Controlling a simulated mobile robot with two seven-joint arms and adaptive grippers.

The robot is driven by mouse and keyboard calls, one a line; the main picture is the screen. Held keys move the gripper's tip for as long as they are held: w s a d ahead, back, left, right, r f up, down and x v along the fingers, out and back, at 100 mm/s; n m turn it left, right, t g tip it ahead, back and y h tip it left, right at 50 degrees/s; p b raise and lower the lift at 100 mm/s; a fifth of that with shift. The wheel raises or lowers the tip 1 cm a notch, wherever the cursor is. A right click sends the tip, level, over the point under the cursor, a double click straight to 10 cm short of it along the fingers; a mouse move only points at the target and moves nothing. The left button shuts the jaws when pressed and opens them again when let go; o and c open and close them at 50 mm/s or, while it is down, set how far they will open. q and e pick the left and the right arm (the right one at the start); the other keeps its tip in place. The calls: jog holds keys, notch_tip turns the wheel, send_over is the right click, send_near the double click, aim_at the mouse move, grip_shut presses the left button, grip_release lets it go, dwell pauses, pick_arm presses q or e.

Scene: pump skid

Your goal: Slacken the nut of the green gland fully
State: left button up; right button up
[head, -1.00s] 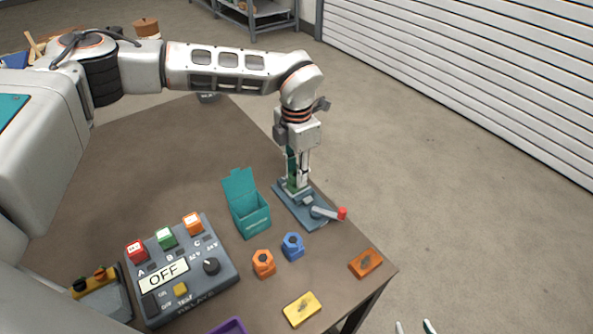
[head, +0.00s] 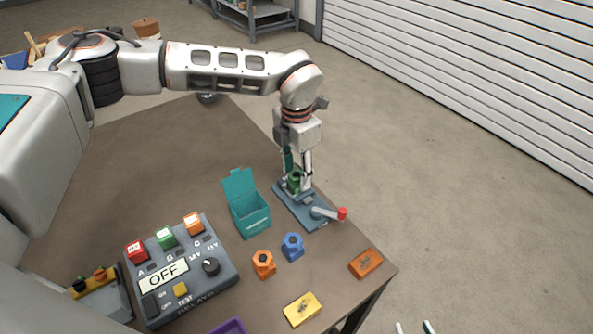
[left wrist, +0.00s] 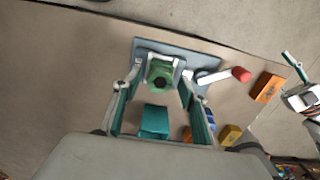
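The green gland (head: 294,182) stands upright on a blue-grey plate (head: 309,213) near the table's right edge. In the left wrist view its green hexagonal nut (left wrist: 160,75) with a dark centre hole faces me. My left gripper (head: 298,181) points down over the gland, one finger on each side. In the left wrist view the fingers of my left gripper (left wrist: 162,72) are spread, with gaps between them and the nut. My right gripper (head: 414,327) shows only its two separated fingertips at the bottom edge, off the table and empty.
A lever with a red end (head: 342,213) sticks out from the plate. A teal open-lidded box (head: 250,217), blue (head: 293,246) and orange (head: 263,264) hexagonal pieces, an orange block (head: 365,263), a yellow block (head: 302,309) and a relay box reading OFF (head: 205,280) stand nearby.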

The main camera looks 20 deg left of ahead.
aim_at(296, 174)
pick_arm(q)
jog(key=shift+r, duration=0.1)
notch_tip(296, 174, up, 12)
dwell(0.5)
dwell(0.4)
